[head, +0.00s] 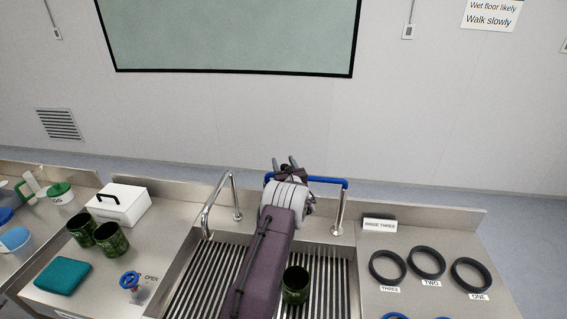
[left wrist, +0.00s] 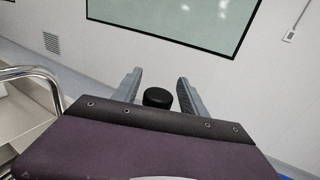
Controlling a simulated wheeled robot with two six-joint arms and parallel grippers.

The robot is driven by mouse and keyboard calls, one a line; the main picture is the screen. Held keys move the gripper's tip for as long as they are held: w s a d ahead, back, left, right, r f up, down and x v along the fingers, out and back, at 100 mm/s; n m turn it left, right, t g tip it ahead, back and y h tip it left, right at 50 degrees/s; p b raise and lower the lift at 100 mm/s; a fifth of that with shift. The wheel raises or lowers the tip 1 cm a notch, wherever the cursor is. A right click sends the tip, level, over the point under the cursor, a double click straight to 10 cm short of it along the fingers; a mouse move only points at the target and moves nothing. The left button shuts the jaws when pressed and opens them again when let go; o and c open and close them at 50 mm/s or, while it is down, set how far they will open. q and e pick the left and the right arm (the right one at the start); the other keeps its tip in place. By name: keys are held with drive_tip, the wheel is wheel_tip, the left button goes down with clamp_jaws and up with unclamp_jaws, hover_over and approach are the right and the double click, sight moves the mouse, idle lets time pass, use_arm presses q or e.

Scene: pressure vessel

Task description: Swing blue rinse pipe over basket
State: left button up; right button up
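The blue rinse pipe (head: 329,180) runs level from the top of a chrome post (head: 338,211) at the sink's back right. It passes behind my left wrist, and its blue bend (head: 268,179) shows on the other side. My left gripper (head: 286,162) is at the pipe's level or above, pointing to the back wall. In the left wrist view its fingers (left wrist: 158,90) are apart, with a black round knob (left wrist: 157,97) between them; I cannot tell what it belongs to. No contact with the pipe is visible. I cannot make out a distinct basket. My right gripper is not in view.
The slatted sink (head: 203,282) holds a dark green cup (head: 295,284). A chrome pipe (head: 222,190) stands at its left. Two green cups (head: 111,238), a white box (head: 119,204) and a teal cloth (head: 63,275) are left; black rings (head: 387,267) lie right.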

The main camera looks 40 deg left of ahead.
use_arm(q)
drive_tip(key=shift+s+a, duration=0.1)
clamp_jaws()
drive_tip(key=shift+r, duration=0.1)
idle(1.1)
